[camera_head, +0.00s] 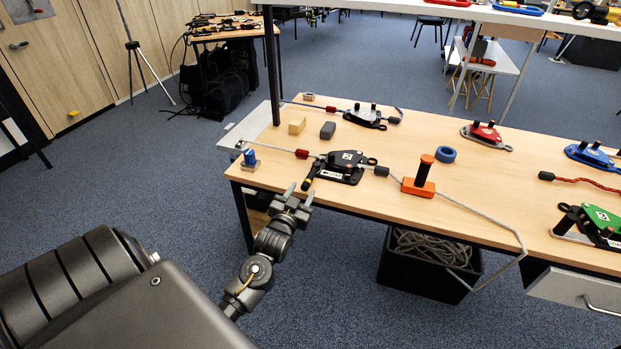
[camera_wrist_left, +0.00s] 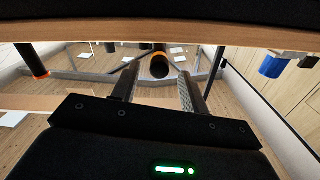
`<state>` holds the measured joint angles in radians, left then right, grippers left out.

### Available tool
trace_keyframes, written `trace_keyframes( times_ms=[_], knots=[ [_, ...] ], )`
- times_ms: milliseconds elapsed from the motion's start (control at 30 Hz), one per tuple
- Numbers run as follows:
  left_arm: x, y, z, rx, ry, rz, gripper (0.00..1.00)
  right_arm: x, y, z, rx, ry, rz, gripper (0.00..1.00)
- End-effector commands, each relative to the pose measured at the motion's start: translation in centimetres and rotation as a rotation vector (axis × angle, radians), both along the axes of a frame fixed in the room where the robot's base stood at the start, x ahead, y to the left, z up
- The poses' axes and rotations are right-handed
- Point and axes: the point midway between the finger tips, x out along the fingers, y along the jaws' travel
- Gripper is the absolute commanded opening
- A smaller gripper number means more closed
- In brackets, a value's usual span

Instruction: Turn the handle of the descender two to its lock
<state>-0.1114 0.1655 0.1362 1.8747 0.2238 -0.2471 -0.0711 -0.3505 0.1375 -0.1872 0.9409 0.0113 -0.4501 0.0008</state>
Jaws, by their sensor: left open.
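A black descender (camera_head: 345,165) with a white label lies on the table near its front-left edge, with a rope running through it. Its black handle (camera_head: 312,173) has a yellow band and points toward the front edge. The handle's end, with an orange-yellow ring, also shows in the left wrist view (camera_wrist_left: 159,66), between and beyond my fingers. My left gripper (camera_head: 298,191) is open and empty, just in front of the table edge and close to the handle's tip; it also shows in the wrist view (camera_wrist_left: 157,88). Any number on the descender is too small to read. My right gripper is not in view.
A blue-topped clamp (camera_head: 250,159) stands at the table's left edge. A black bin with rope (camera_head: 428,265) sits below the table. Other descenders lie farther right.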

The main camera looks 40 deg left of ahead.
Motion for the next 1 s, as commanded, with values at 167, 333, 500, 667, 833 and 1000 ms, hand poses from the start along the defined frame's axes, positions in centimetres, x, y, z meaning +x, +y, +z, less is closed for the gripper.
trace_keyframes(
  times_ms=[167, 333, 500, 667, 833, 1000],
  knots=[
    [3.4, 1.1, 0.1, 0.000, -0.002, 0.000, 0.44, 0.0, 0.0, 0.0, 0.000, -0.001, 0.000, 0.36],
    [5.7, 1.8, 0.0, 0.000, -0.001, -0.002, 0.44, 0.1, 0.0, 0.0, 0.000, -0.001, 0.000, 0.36],
    [6.8, 2.1, 0.0, 0.000, 0.001, -0.003, 0.44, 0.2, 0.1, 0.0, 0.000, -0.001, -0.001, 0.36],
    [6.9, 2.2, 0.0, 0.000, 0.001, -0.004, 0.44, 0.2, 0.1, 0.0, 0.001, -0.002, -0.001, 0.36],
    [6.9, 2.2, 0.0, 0.000, 0.001, -0.004, 0.40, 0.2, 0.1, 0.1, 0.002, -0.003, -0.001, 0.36],
    [6.9, 2.2, -0.1, 0.000, 0.001, -0.003, 0.18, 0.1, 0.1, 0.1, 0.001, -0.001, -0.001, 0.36]
  ],
)
